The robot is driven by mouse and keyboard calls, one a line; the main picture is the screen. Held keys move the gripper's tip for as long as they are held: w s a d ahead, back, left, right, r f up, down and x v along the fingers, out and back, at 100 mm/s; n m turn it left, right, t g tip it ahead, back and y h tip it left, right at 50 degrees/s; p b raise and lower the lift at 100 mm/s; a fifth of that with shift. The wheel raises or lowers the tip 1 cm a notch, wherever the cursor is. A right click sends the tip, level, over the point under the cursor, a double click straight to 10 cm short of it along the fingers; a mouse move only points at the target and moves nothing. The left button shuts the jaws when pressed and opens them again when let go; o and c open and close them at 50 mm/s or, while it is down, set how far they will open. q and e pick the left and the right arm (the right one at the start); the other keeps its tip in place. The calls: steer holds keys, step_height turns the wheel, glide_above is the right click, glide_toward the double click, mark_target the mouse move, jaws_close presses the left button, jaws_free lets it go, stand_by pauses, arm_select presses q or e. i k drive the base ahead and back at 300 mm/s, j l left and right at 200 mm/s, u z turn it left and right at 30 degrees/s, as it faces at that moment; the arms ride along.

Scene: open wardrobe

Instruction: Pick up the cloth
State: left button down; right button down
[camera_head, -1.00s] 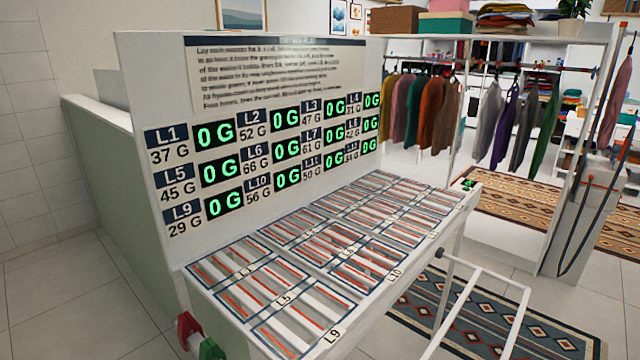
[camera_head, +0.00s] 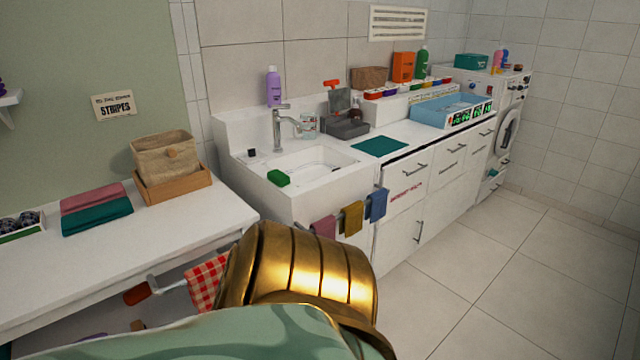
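Several cloths are in view, and I cannot tell which one the task means. A pink cloth (camera_head: 323,229), a yellow cloth (camera_head: 352,218) and a blue cloth (camera_head: 377,205) hang side by side at the front of the sink unit. A red and white checked cloth (camera_head: 203,285) hangs below the left table's edge, partly hidden by my gold arm part. A folded pink cloth (camera_head: 92,197) and a folded teal cloth (camera_head: 97,217) lie on the left table. A flat teal cloth or mat (camera_head: 379,145) lies on the counter. Neither gripper is in view.
The white sink (camera_head: 312,165) holds a green sponge (camera_head: 279,178) on its rim. A wicker basket (camera_head: 163,157) stands on the left table (camera_head: 190,222). Counter drawers (camera_head: 447,160) run towards a washing machine (camera_head: 508,130). The tiled floor (camera_head: 500,260) at right is clear.

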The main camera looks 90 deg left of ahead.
mark_target(325, 227)
steer(key=l+u, duration=0.15)
steer(key=u, duration=2.55)
steer(key=z, duration=0.5)
steer(key=k+z, duration=0.1)
steer(key=z, duration=1.4)
steer(key=k+l+z, duration=0.1)
steer(key=z, duration=0.4)
steer(key=l+z, duration=0.1)
steer(key=z, duration=0.9)
steer(key=l+z, duration=0.1)
steer(key=z, duration=0.4)
steer(key=u, duration=3.95)
steer(key=i+j+z, duration=0.25)
steer(key=i+j, duration=0.1)
